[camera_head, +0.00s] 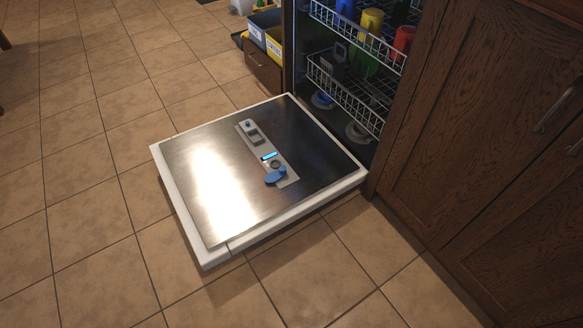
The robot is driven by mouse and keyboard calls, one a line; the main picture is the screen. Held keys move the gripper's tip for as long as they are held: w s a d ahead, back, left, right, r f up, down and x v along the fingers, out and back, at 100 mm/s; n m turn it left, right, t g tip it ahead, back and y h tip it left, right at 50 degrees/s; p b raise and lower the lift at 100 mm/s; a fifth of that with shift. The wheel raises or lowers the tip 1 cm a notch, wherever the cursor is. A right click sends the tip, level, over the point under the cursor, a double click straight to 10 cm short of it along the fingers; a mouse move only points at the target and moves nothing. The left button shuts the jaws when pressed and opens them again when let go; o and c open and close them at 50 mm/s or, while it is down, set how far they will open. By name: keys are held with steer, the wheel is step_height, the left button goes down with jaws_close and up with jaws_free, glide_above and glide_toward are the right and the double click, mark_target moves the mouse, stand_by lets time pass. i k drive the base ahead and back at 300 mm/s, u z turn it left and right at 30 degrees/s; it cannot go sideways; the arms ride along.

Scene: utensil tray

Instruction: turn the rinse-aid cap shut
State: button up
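The rinse-aid cap appears to be the blue piece (276,177) at the near end of the grey dispenser panel (262,146). It lies beside a small dark round opening (275,163); I cannot tell how far it is turned. The panel is set in the steel inner face of the dishwasher door (215,170), which lies folded down flat above the floor. A light-blue strip (269,156) and a small blue knob (248,122) are also on the panel. My gripper is not in view.
The open dishwasher holds white wire racks (345,88) with colored cups, right behind the door. Brown wooden cabinets (485,130) stand at the right. Bins (266,35) and a wooden drawer (262,69) are at the back. The tiled floor (80,200) is clear at left and front.

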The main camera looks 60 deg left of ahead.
mark_target(271, 177)
steer(key=u, duration=0.05)
steer(key=i, duration=0.25)
steer(key=u, duration=2.7)
steer(key=i, duration=0.9)
steer(key=z, duration=0.05)
